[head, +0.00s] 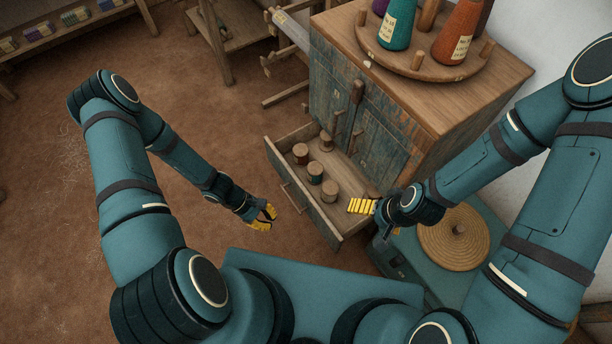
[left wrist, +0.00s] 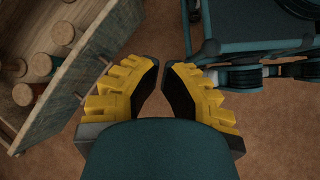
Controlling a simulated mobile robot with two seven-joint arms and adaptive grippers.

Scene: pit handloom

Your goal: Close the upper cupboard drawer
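The cupboard (head: 385,110) is worn blue-painted wood with a brown top. Its drawer (head: 282,140) is pulled out and holds several spools. The drawer front (head: 308,212) carries a handle (head: 292,198). The drawer also shows at the left of the left wrist view (left wrist: 75,85). My left gripper (head: 268,217) is left of the drawer front, apart from it; its fingers (left wrist: 164,68) are parted with nothing between them. My right gripper (head: 358,206) is by the drawer's right side; its fingers overlap in view, and I cannot tell whether it touches the drawer.
A round wooden stand (head: 420,62) with cones of thread sits on the cupboard top. A teal box with a woven round disc (head: 453,238) stands right of the drawer. Wooden loom parts (head: 290,60) stand behind. The brown floor (head: 215,140) at left is largely clear.

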